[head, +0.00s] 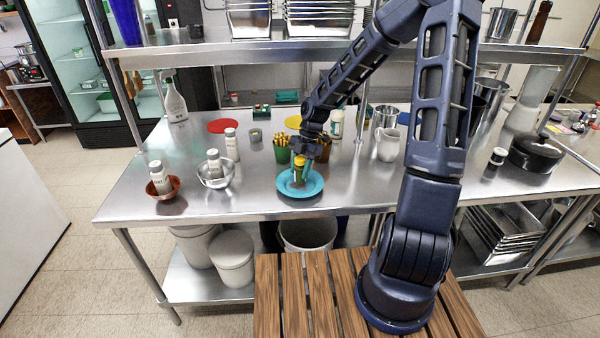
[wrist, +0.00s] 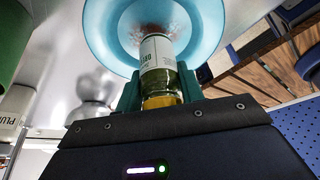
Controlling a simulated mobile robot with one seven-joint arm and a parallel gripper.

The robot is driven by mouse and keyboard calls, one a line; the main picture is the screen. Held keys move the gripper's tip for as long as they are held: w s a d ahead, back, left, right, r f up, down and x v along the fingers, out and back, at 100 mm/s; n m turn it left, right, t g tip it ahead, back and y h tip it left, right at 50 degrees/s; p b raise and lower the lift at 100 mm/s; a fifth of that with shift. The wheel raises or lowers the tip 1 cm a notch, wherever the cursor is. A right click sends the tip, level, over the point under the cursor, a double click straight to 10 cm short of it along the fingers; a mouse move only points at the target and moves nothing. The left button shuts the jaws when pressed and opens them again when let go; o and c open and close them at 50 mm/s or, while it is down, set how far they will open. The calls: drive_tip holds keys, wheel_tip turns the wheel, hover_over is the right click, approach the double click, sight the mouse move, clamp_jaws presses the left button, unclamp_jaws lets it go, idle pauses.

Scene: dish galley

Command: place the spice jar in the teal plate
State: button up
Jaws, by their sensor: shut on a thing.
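The spice jar (head: 298,174) has a yellow lid and a pale label. It is upright over the middle of the teal plate (head: 315,188), near the front edge of the steel table. My gripper (head: 302,161) comes down from above and is shut on the jar. In the wrist view, my gripper's green fingers (wrist: 160,92) are on both sides of the jar (wrist: 158,56) near its lid, and its far end is against the middle of the plate (wrist: 98,32). I cannot tell whether the jar's base touches the plate.
A green cup of yellow sticks (head: 282,152) and a brown cup (head: 323,150) stand just behind the plate. A steel bowl (head: 215,177) and a red-brown bowl (head: 164,190), each with a jar, stand to the left. A white pitcher (head: 388,146) is at right.

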drive_tip(key=shift+f, duration=0.8)
drive_tip(key=shift+f, duration=0.15)
drive_tip(key=o, duration=1)
drive_tip(key=shift+o, duration=0.2)
